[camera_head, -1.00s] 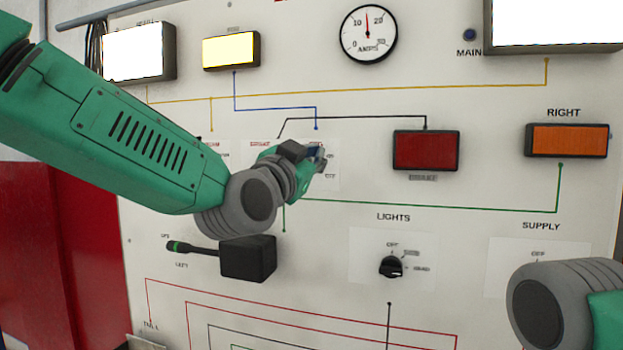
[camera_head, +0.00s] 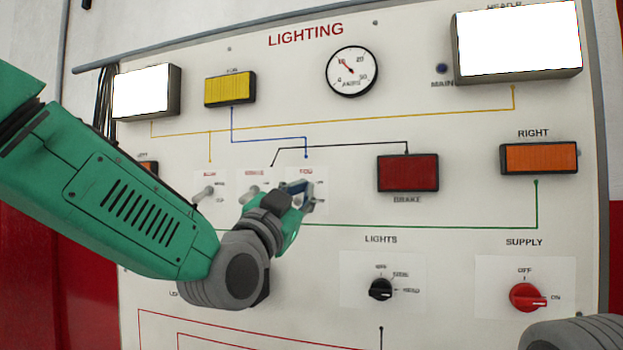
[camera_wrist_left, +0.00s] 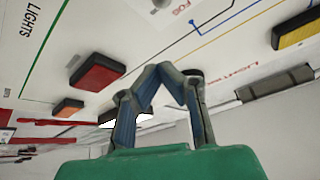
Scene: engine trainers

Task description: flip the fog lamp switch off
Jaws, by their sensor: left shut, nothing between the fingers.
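The fog lamp switch is a small metal toggle (camera_wrist_left: 160,5) beside the FOG label (camera_wrist_left: 186,6), at the top edge of the left wrist view. In the head view its plate (camera_head: 318,174) is partly covered by my left gripper (camera_head: 300,191). That gripper is shut and empty, with its fingertips in front of the switch plate; I cannot tell whether they touch the toggle. The closed fingers also show in the left wrist view (camera_wrist_left: 163,75). The yellow fog lamp (camera_head: 230,89) is dull and unlit. My right gripper is out of view.
The red brake lamp (camera_head: 408,174), black lights knob (camera_head: 380,290) and red supply knob (camera_head: 527,297) lie to the right. Both white headlamps glow, and the ammeter (camera_head: 351,72) is above.

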